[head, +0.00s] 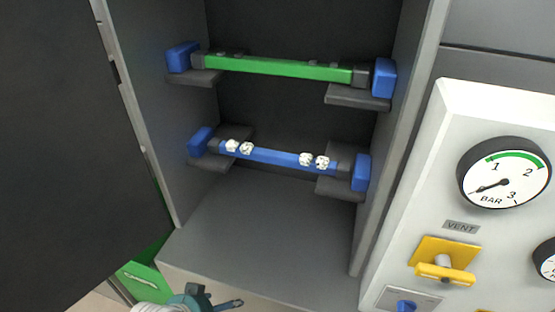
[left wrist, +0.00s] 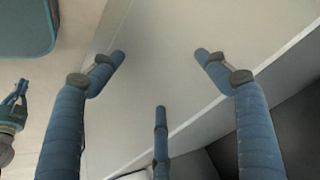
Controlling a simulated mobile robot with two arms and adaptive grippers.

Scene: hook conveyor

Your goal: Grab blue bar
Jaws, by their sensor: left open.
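The blue bar (head: 275,157) lies across the lower pair of dark shelf brackets in an open grey cabinet, with white knobbly pieces on it and blue blocks at both ends. My left gripper (head: 222,300) is at the bottom edge of the head view, below and in front of the bar, apart from it. In the left wrist view my left gripper (left wrist: 160,60) has its fingers spread, with nothing between them, over a pale surface. What looks like my right gripper (left wrist: 14,102) is at the left edge there, too small to read.
A green bar (head: 280,68) lies on the upper brackets above the blue bar. A dark open door (head: 65,120) stands at the left. A panel with a pressure gauge (head: 503,172) and a yellow valve handle (head: 445,272) is at the right. The cabinet floor (head: 265,225) is clear.

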